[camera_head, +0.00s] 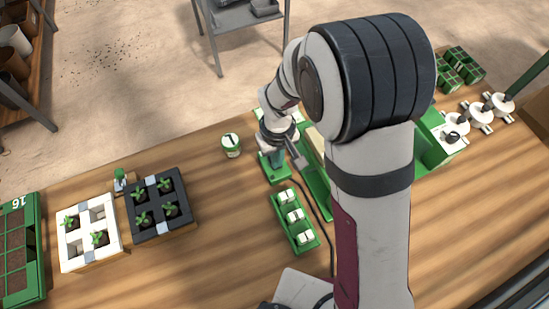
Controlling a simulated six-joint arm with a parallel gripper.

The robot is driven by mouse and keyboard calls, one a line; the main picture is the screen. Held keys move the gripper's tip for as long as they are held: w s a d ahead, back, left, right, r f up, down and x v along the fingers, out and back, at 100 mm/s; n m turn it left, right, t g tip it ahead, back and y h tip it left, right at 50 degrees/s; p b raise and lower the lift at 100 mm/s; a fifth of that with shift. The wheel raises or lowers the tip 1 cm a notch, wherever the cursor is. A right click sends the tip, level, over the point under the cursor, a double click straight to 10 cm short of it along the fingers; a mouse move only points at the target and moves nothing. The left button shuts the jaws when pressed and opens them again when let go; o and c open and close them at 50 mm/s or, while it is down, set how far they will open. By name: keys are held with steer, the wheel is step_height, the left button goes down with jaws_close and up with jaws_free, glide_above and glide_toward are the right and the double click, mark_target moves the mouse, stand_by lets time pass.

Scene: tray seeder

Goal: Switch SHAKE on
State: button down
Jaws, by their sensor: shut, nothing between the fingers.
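A green switch box (283,220) with several white switches in a row lies on the wooden table, right of the middle. Its labels are too small to read, so I cannot tell which switch is SHAKE or how it is set. My gripper (298,160) is shut and empty. It is beyond the switch box in the picture, near the green seeder (318,190), and appears apart from the switches. My arm hides much of the seeder and part of my gripper's surroundings.
A dark cable runs along the switch box's right side. A labelled jar (231,145) stands to the left. A black seedling tray (180,226), a white one (62,262) and a green soil tray (37,205) lie farther left. White round parts (477,121) stand at right.

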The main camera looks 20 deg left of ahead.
steer(key=shift+f, duration=0.35)
steer(key=shift+r, duration=3.5)
steer(key=shift+d+r, duration=0.15)
steer(key=s+d+r+m, duration=0.3)
steer(key=d+r+m, duration=0.1)
steer(key=d, duration=0.3)
steer(key=s+d+r+m, duration=0.3)
steer(key=d+r+m, duration=0.1)
steer(key=d+r, duration=0.15)
steer(key=s+d+r+m+y, duration=0.1)
steer(key=s+d+m, duration=0.4)
steer(key=s, duration=0.4)
steer(key=shift+s+d+m+y, duration=0.25)
steer(key=shift+d+m+y, duration=0.15)
steer(key=shift+m, duration=0.4)
